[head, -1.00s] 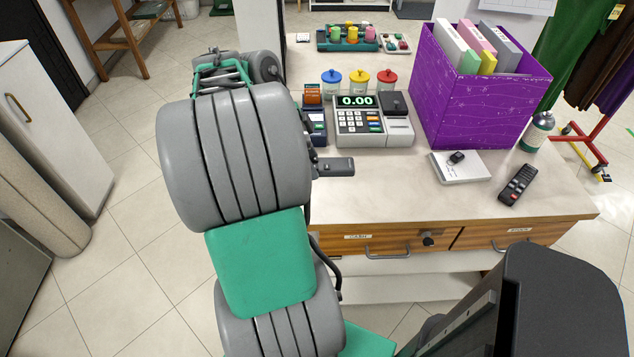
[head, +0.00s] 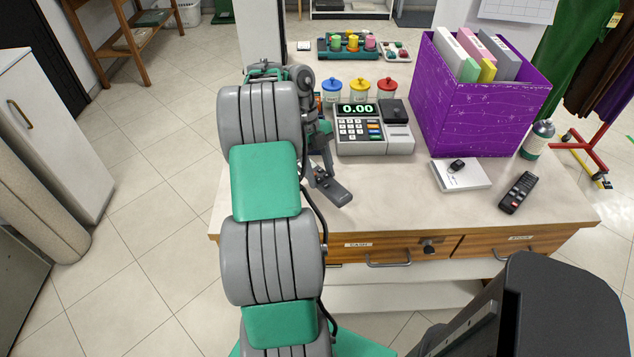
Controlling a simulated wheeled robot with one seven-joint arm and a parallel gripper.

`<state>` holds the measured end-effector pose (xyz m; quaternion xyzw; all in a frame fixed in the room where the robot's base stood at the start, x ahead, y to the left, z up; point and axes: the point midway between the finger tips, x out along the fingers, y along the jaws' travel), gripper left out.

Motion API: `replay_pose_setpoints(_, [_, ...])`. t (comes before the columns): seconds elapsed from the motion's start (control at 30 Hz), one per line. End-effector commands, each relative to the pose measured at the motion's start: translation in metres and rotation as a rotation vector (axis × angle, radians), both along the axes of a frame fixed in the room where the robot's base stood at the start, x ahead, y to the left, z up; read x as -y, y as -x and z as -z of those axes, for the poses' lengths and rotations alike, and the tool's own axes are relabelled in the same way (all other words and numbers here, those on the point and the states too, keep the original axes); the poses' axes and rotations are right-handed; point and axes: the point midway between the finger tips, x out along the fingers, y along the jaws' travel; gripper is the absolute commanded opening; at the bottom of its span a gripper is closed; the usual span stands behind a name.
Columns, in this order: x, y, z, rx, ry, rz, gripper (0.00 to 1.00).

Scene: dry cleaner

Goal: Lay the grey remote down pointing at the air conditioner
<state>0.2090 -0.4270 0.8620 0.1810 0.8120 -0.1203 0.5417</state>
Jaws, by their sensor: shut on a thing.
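My gripper (head: 319,176) is shut on the grey remote (head: 338,194), at the left end of the counter. The remote's free end points toward the lower right, to the counter's front edge. Its rear part is partly hidden by the gripper. I cannot tell if it touches the counter top or is just above it. The air conditioner is not in view.
A black remote (head: 518,192) lies at the right on the counter (head: 410,205). Near it are a white box with keys (head: 462,175), a purple file box (head: 470,115) and a spray can (head: 538,140). A cash register (head: 372,135) stands behind my gripper. The front middle is clear.

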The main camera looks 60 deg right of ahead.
Motion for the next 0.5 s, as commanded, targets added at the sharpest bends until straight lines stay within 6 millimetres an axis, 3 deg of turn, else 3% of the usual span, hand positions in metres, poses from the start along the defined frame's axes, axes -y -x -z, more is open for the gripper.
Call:
replay_pose_setpoints(0.13, [0.006,-0.012,0.017,0.000,0.000,-0.002,0.00])
replay_pose_setpoints(0.3, [0.006,-0.012,0.044,0.001,0.001,-0.001,0.00])
replay_pose_setpoints(0.5, [0.006,-0.012,0.045,0.001,0.002,0.000,0.00])
